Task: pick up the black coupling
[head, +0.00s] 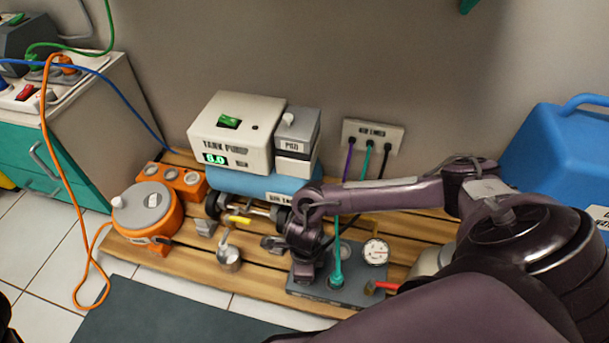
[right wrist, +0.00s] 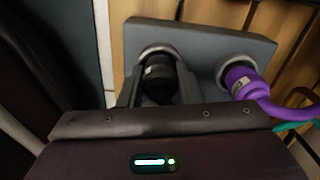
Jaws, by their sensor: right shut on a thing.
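The black coupling (right wrist: 158,72) is in a round socket of a grey plate (right wrist: 200,38) in the right wrist view. My right gripper (right wrist: 160,80) has one finger on each side of it and is shut on it. The coupling still sits at the socket ring. In the head view my right gripper (head: 306,268) points down at the left part of the grey plate (head: 300,289) and hides the black coupling. My left gripper is not in view.
A purple coupling (right wrist: 240,82) sits in the neighbouring socket. A teal coupling (head: 336,280) stands in the plate close to my right gripper. A pressure gauge (head: 375,251) and red-handled valve (head: 382,286) are to the right.

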